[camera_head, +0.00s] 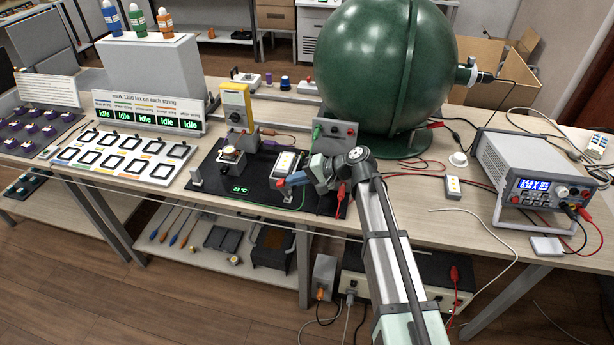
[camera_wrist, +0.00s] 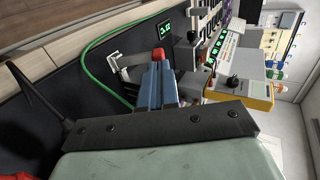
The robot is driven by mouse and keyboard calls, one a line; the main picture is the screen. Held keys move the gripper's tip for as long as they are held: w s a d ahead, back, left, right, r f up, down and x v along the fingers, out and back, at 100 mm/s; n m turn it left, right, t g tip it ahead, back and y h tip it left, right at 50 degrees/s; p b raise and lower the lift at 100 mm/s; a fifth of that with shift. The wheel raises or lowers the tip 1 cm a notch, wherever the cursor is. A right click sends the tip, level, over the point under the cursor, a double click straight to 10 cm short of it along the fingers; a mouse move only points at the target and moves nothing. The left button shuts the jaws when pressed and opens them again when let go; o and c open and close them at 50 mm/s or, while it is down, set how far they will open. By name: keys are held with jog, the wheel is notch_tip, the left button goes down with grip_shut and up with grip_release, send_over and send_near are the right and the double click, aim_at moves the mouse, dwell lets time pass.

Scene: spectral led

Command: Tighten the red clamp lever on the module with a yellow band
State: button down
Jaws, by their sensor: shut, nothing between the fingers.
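My gripper (camera_head: 293,180) is over the right part of the black board, its blue-grey fingers shut together and empty. The fingertips also show in the wrist view (camera_wrist: 157,78). A red lever tip (camera_head: 281,183) shows right at the fingertips; in the wrist view the red tip (camera_wrist: 158,54) pokes out just beyond them. I cannot tell whether they touch. A white-topped module (camera_head: 286,162) sits on the board just behind the fingers. A pale bracket (camera_wrist: 116,68) shows left of the fingers in the wrist view. The fingers hide most of the lever, and I cannot make out a yellow band.
A yellow meter (camera_head: 237,102) stands behind the black board (camera_head: 222,187); its dial side shows close by in the wrist view (camera_wrist: 240,91). A grey box with leads (camera_head: 335,134) and a large green sphere (camera_head: 378,60) stand behind my gripper. A green wire (camera_wrist: 88,62) runs along the board.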

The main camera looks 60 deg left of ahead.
aim_at(278, 182)
jog(key=shift+s+a+f, duration=0.25)
jog(key=shift+s+a, duration=0.05)
dwell(0.4)
jog(key=shift+s+a+r+t+h, duration=0.2)
jog(key=shift+s+a+t+h, duration=0.85)
jog(key=shift+t+h, duration=0.15)
jog(key=shift+s+a+f+t+h, duration=0.2)
jog(key=shift+s+a+t+h, duration=0.5)
jog(key=shift+t+h, duration=0.3)
jog(key=shift+s+a+f+t+h, duration=0.25)
jog(key=shift+s+a+t+h, duration=0.15)
jog(key=shift+t+h, duration=0.3)
jog(key=shift+s+a+f+t+h, duration=0.5)
jog(key=shift+a+f+t+h, duration=0.05)
jog(key=shift+t+h, duration=0.35)
jog(key=shift+s+a+f, duration=0.1)
jog(key=shift+s+f, duration=0.1)
jog(key=shift+f, duration=0.25)
